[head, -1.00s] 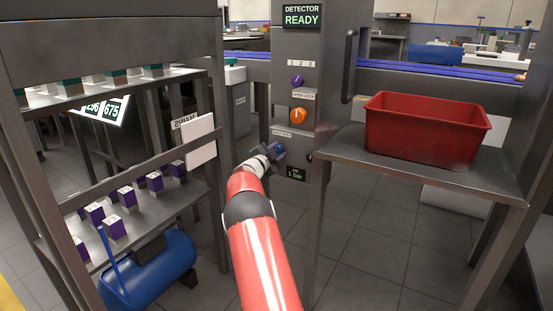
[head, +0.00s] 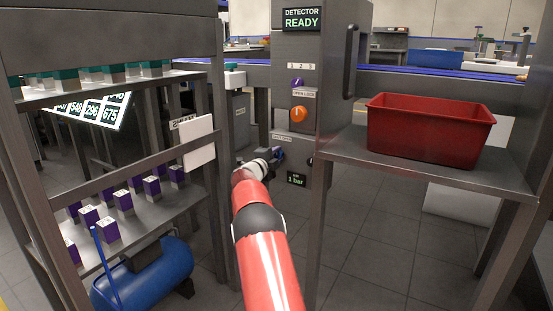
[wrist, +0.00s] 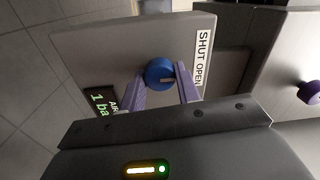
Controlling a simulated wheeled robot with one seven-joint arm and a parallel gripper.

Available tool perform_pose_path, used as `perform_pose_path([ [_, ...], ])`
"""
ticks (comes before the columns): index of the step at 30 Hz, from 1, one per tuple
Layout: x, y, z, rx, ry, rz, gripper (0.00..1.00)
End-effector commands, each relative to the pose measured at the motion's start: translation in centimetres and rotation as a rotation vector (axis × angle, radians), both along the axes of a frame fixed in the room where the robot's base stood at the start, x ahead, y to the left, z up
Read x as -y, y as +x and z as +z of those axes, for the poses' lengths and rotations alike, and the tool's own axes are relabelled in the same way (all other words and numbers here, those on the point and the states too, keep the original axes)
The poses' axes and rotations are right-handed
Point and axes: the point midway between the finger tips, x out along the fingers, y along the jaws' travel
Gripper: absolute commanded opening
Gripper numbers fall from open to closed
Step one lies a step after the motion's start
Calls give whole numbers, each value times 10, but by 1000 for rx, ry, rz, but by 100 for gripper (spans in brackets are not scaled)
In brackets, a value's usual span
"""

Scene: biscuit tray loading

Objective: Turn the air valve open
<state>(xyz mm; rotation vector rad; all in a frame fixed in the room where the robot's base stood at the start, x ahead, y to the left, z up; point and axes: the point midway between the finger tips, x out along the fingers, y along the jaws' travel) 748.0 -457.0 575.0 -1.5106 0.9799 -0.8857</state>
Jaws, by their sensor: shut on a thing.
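The air valve is a round blue knob (wrist: 160,72) on a grey panel in the wrist view. My gripper (wrist: 162,78) is shut on it, one finger on each side. A small pale mark shows on the knob's lower face; I cannot tell clearly which word it points to. The SHUT OPEN label (wrist: 202,58) is beside the knob. The AIR display (wrist: 101,99) reads 1 bar; it also shows in the head view (head: 296,179). In the head view my gripper (head: 278,154) is at the panel's lower part, and the knob is mostly hidden there.
Above on the same cabinet are an orange knob (head: 299,114), a purple knob (head: 297,83) and a DETECTOR READY screen (head: 302,18). A red bin (head: 430,132) stands on a metal table at right. A shelf rack (head: 150,208) with purple boxes is close on the left.

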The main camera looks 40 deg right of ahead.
Motion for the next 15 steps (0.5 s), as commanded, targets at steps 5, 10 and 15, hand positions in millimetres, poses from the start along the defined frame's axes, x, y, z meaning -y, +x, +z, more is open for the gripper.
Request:
perform_pose_path([
  [5, 0, 0, -1, 5, 4, -1, 10],
  [10, 0, 0, -1, 5, 4, -1, 10],
  [15, 0, 0, -1, 4, 4, -1, 49],
])
